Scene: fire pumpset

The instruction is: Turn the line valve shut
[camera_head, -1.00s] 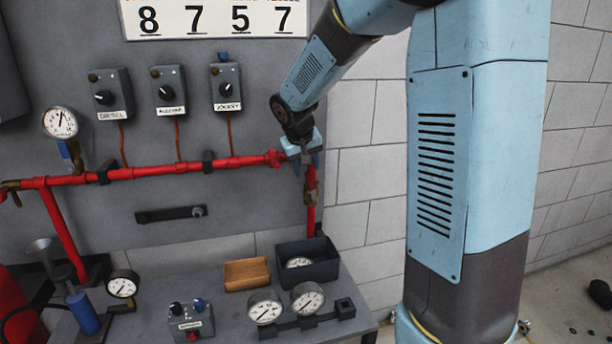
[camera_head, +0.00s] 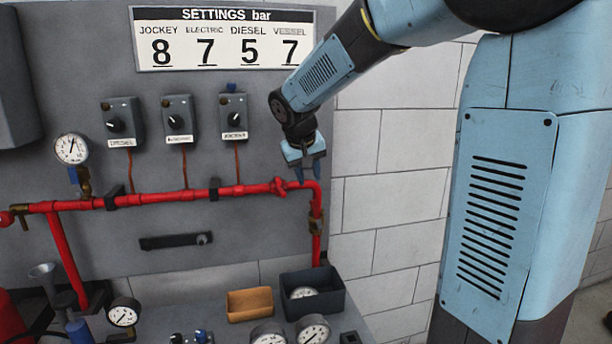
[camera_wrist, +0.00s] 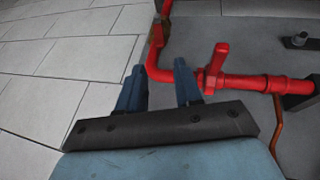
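The red line valve handle (camera_head: 280,186) sits on the red horizontal pipe near its right end, just before the pipe bends down. In the wrist view the handle (camera_wrist: 216,68) stands across the pipe, to the right of my fingers. My gripper (camera_head: 308,177) is above the pipe by the bend, to the right of the handle. In the wrist view my gripper (camera_wrist: 158,68) shows two blue fingers apart with nothing between them. Whether a finger touches the pipe or handle, I cannot tell.
A brass fitting (camera_head: 316,225) is on the vertical pipe below the bend. A pressure gauge (camera_head: 71,149) and knob boxes (camera_head: 178,118) are on the grey panel. A dark bin (camera_head: 336,306) and wooden tray (camera_head: 249,315) stand below. The brick wall (camera_head: 380,200) right of the pipe is clear.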

